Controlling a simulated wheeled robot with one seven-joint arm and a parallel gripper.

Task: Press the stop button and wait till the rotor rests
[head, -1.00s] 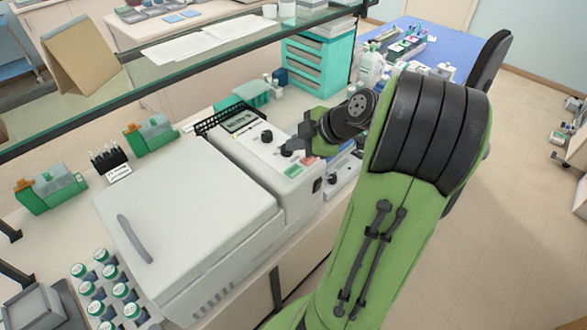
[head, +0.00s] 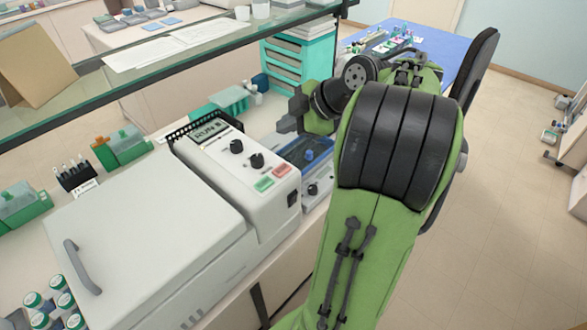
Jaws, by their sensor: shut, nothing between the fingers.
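The white centrifuge (head: 145,235) stands on the bench with its lid closed, so the rotor is hidden. Its control panel carries a small display (head: 208,131) that seems to read RUN. Two black knobs (head: 237,147) sit below the display. A red button (head: 281,171), likely the stop button, lies beside a green button (head: 264,184) near the panel's front right edge. My gripper (head: 290,113) is shut and empty. It appears beyond the panel, up and slightly right of the red button in the picture, and apart from it.
A small device with a blue top (head: 308,150) stands just right of the centrifuge. Green racks (head: 122,147) and capped jars (head: 50,305) stand to the left. A glass shelf (head: 180,60) crosses above the bench. A teal drawer unit (head: 297,62) stands behind my gripper.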

